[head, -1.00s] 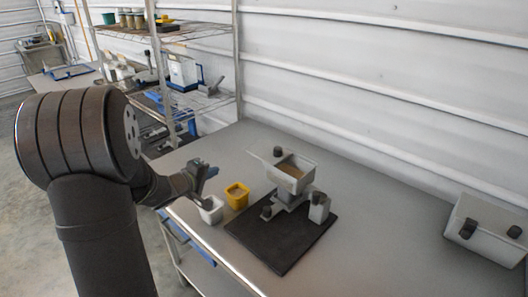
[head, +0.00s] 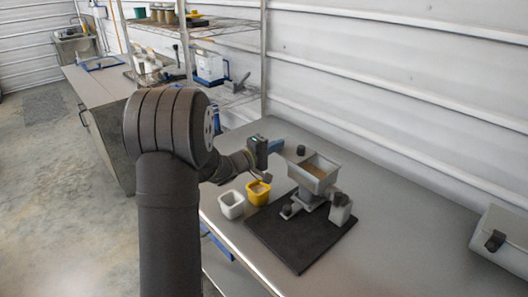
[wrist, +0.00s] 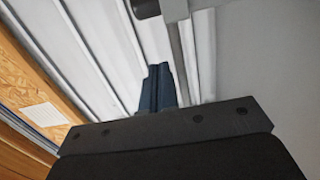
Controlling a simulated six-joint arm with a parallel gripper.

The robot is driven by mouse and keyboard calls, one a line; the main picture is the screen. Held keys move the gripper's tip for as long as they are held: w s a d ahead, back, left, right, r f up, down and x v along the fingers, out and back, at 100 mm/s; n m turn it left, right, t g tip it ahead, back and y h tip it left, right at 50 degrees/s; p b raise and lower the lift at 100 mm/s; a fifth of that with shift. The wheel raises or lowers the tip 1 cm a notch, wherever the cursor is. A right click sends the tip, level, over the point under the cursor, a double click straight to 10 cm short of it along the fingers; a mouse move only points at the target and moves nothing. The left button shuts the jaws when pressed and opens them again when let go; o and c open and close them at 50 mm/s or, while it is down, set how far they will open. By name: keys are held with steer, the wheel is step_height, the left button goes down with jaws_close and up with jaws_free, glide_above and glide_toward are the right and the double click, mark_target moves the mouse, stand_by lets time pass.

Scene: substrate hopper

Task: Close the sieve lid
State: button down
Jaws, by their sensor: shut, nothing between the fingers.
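The grey hopper (head: 335,180) stands on a dark base plate (head: 300,245), its top open and brown material (head: 315,171) visible inside. A dark knob (head: 301,150) shows at its far left rim; I take it to be on the raised sieve lid, whose panel is hard to make out. My gripper (head: 278,146) is just left of this knob, level with it and apart from it in the picture. In the wrist view its blue fingers (wrist: 160,88) are together and empty. A dark round end (wrist: 146,8) on a grey part shows at the top there, perhaps the knob.
A white cup (head: 231,207) and a yellow cup (head: 258,194) stand left of the base plate. A grey bin (head: 503,243) is at the right edge. Wire shelves (head: 230,95) stand behind my arm. The table between hopper and bin is clear.

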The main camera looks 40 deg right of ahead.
mark_target(287, 154)
steer(key=s, duration=0.2)
steer(key=shift+s+d, duration=0.3)
steer(key=shift+s, duration=0.05)
steer(key=shift+s+d, duration=0.15)
steer(key=shift+s, duration=0.45)
steer(key=s, duration=1)
steer(key=shift+s, duration=0.15)
